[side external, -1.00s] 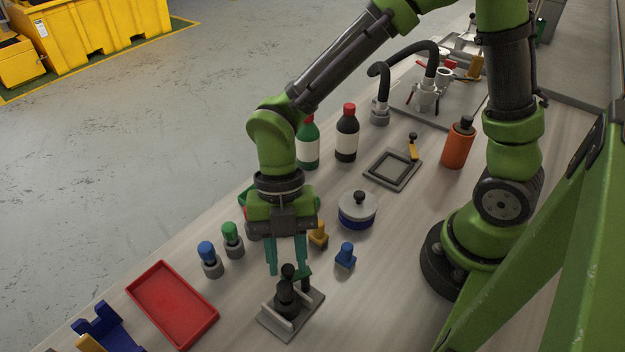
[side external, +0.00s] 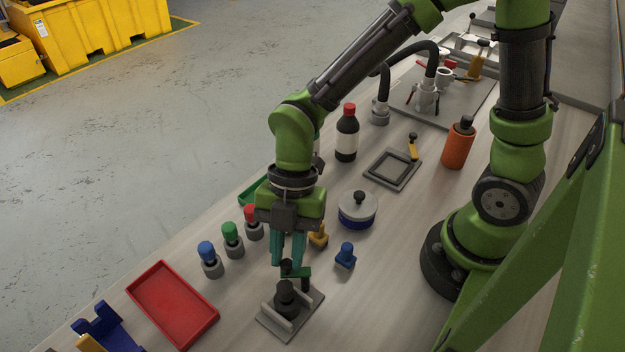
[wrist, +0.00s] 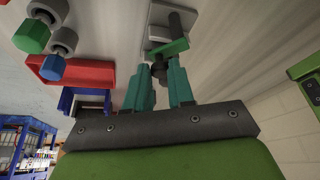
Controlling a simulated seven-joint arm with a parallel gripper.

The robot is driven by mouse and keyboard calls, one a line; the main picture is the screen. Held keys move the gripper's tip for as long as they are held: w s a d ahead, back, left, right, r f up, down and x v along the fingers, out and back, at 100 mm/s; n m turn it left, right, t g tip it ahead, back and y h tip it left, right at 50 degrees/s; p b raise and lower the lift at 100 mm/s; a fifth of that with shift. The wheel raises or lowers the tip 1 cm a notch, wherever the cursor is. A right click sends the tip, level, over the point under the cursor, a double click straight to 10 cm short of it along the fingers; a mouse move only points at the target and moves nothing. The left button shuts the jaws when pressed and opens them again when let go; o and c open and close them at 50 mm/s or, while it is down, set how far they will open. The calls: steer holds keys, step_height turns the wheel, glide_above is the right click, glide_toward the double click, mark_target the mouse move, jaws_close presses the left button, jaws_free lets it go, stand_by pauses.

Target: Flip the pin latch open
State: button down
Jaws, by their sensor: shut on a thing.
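The pin latch has a grey base plate (side external: 314,300) with a thick black cylinder (side external: 285,298), a dark post and a green flat arm (side external: 300,273). A small black knob (side external: 286,266) shows above the cylinder, beside the green arm. My gripper (side external: 287,263) points down over the latch with its teal fingers shut on the knob, which they partly hide. In the wrist view the knob (wrist: 159,71) lies between the fingertips, with the green arm (wrist: 172,48) and the grey plate (wrist: 157,17) beyond it.
A red tray (side external: 172,304) lies left of the latch. Blue, green and red capped pegs stand behind it. A small blue knobbed piece (side external: 345,257), a yellow one (side external: 318,235) and a round lidded pot (side external: 358,210) stand close behind the latch. Bare tabletop lies to its right.

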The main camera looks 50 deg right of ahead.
steer(key=d+m+t, duration=0.1)
steer(key=m, duration=0.3)
steer(key=d+m+t, duration=0.1)
steer(key=m+t, duration=0.1)
steer(key=m, duration=0.3)
steer(key=d+m+t, duration=0.1)
steer(key=m+t, duration=0.1)
steer(key=m, duration=0.2)
steer(key=shift+s+m+h, duration=0.3)
steer(key=shift+s+m, duration=0.05)
steer(key=shift+m, duration=0.05)
stand_by(0.4)
steer(key=c, duration=1)
jaws_free()
steer(key=shift+o, duration=0.2)
steer(key=v, duration=1.7)
steer(key=shift+a, duration=0.2)
steer(key=shift+m, duration=0.4)
